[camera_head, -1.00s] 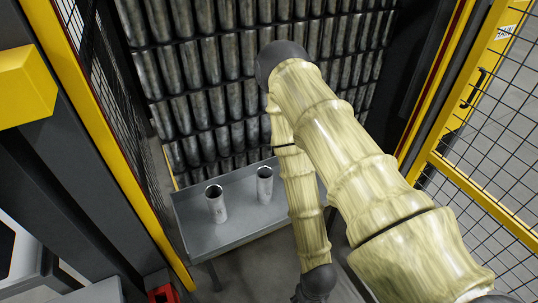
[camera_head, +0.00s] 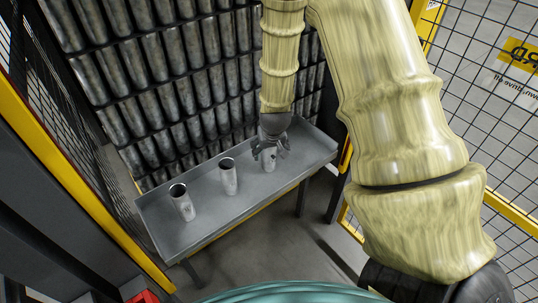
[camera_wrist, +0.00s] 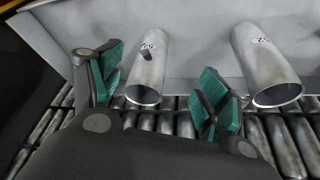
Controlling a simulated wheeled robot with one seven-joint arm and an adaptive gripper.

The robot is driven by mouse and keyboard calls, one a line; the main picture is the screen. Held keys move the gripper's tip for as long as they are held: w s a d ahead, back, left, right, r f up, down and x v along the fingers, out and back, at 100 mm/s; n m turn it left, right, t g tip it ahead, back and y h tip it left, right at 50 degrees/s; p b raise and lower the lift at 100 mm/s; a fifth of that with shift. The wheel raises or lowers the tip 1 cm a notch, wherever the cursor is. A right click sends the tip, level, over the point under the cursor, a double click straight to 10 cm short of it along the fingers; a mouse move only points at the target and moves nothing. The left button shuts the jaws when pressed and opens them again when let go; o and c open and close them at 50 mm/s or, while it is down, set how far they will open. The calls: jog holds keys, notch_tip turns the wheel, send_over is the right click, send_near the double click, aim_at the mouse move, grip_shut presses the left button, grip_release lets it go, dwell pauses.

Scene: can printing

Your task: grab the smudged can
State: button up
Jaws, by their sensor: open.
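Three silver cans stand upright on a grey metal tray table (camera_head: 200,226). The right can (camera_head: 269,163) has a dark mark near its printed label, seen in the wrist view (camera_wrist: 147,75), so it is the smudged can. My gripper (camera_head: 270,150) is above and around this can in the head view, partly hiding it. In the wrist view my gripper (camera_wrist: 162,88) is open, its green-padded fingers apart on either side of the can, with gaps showing. The middle can (camera_head: 228,177) shows a clean label in the wrist view (camera_wrist: 268,68). The left can (camera_head: 182,203) appears only in the head view.
A wall of stacked dark metal cans (camera_head: 150,60) stands directly behind the table. Yellow-framed mesh fencing closes the left side and the right side (camera_head: 480,110). A red object (camera_head: 143,297) lies at the lower left. The floor in front of the table is clear.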

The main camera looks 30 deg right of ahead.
aim_at(269, 155)
jog(key=shift+w+d+f+p, duration=0.1)
jog(key=shift+w+d+f, duration=0.3)
jog(key=shift+w, duration=0.2)
jog(key=shift+w+d+f+p, duration=0.15)
jog(key=shift+w+d+f, duration=0.25)
jog(key=shift+w, duration=0.25)
jog(key=shift+w+d+f+p, duration=0.1)
jog(key=shift+w+d+f, duration=0.25)
jog(key=shift+w, duration=0.25)
jog(key=shift+w+p+x, duration=0.1)
jog(key=shift+p+x, duration=0.25)
jog(key=shift+x, duration=1)
jog(key=shift+w+p+x, duration=0.15)
jog(key=shift+p+x, duration=0.2)
jog(key=shift+x, duration=1)
jog(key=shift+s+d+r, duration=0.1)
jog(key=shift+d, duration=0.1)
jog(key=shift+c, duration=0.4)
jog(key=c, duration=0.7)
